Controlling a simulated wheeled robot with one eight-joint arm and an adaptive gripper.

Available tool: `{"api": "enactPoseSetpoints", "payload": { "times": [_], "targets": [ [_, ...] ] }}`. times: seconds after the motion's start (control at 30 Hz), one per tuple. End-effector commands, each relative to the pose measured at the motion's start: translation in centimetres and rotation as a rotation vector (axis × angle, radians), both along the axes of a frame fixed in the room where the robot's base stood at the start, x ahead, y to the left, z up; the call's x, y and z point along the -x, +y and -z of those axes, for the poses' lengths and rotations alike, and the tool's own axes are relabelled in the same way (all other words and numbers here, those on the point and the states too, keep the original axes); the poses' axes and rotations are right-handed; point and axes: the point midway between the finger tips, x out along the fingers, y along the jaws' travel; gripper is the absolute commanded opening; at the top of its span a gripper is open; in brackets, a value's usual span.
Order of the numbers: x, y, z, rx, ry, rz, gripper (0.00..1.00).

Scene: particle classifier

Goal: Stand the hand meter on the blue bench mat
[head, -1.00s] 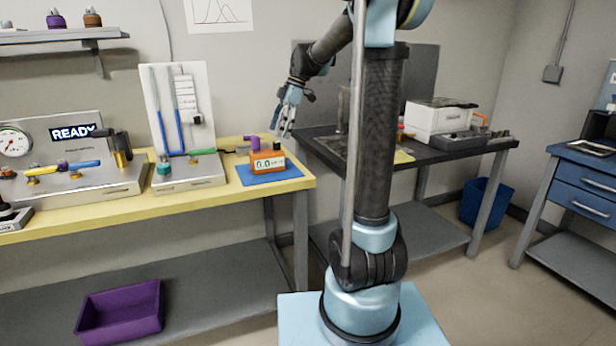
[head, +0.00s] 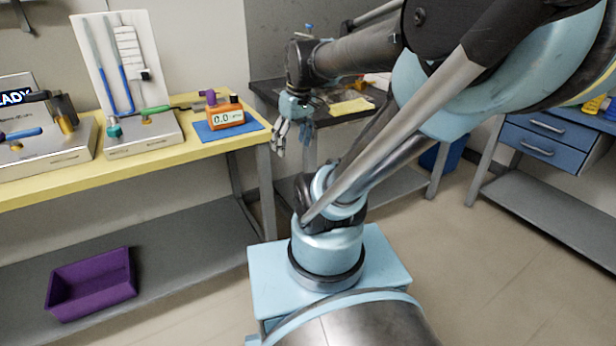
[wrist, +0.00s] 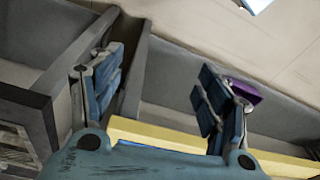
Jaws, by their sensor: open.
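The orange hand meter (head: 226,117), with a display reading about 0.0, stands upright on the blue bench mat (head: 203,134) at the right end of the yellow-topped bench. My gripper (head: 291,143) is open and empty, pointing down just to the right of the bench's end, apart from the meter. In the wrist view the open fingers (wrist: 155,88) have nothing between them. The meter is not seen in that view.
The yellow bench (head: 40,187) holds a panel with blue tubes (head: 140,75) left of the mat. A dark table (head: 265,90) stands behind my gripper. A purple bin (head: 92,285) sits on the lower shelf. Open floor lies to the right.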

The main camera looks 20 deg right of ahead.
Motion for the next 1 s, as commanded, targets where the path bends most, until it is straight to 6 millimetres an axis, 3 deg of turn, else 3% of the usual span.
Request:
{"api": "enactPoseSetpoints", "payload": {
  "times": [0.03, 0.2, 0.4, 1.0],
  "targets": [
    [1.4, -0.6, 1.3, 0.006, -0.004, 0.064, 0.7],
    [4.6, -2.1, 5.0, 0.019, -0.021, 0.271, 0.7],
    [6.6, -2.9, 7.6, 0.025, -0.038, 0.416, 0.7],
    [6.9, -3.0, 8.1, 0.026, -0.042, 0.445, 0.7]
  ]
}}
